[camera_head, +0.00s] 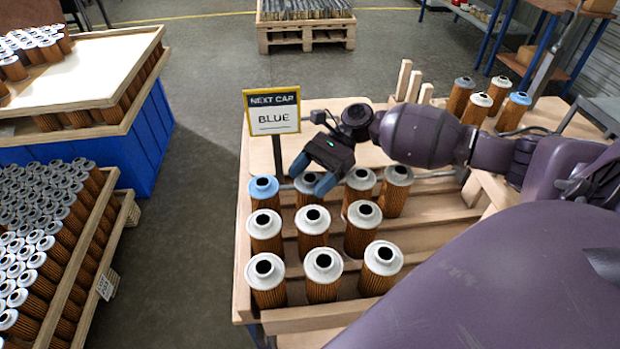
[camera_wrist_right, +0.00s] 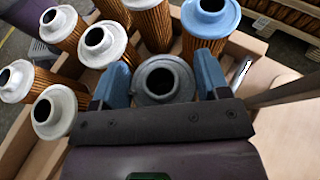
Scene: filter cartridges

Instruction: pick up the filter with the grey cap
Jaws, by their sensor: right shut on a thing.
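My right gripper (camera_head: 316,180) is over the back row of filters in the wooden rack. In the right wrist view its two blue fingers (camera_wrist_right: 162,85) are shut on a filter with a grey cap (camera_wrist_right: 160,78), one on each side of the cap. That filter (camera_head: 307,190) is partly hidden by the gripper in the head view. Its cap looks darker than the pale caps nearby. It stands upright among the others; I cannot tell whether it is lifted. My left gripper is not in view.
A blue-capped filter (camera_head: 264,190) stands just left of the held one. Several pale-capped filters (camera_head: 312,220) crowd in front and to the right. A sign (camera_head: 272,111) reading "NEXT CAP BLUE" stands behind.

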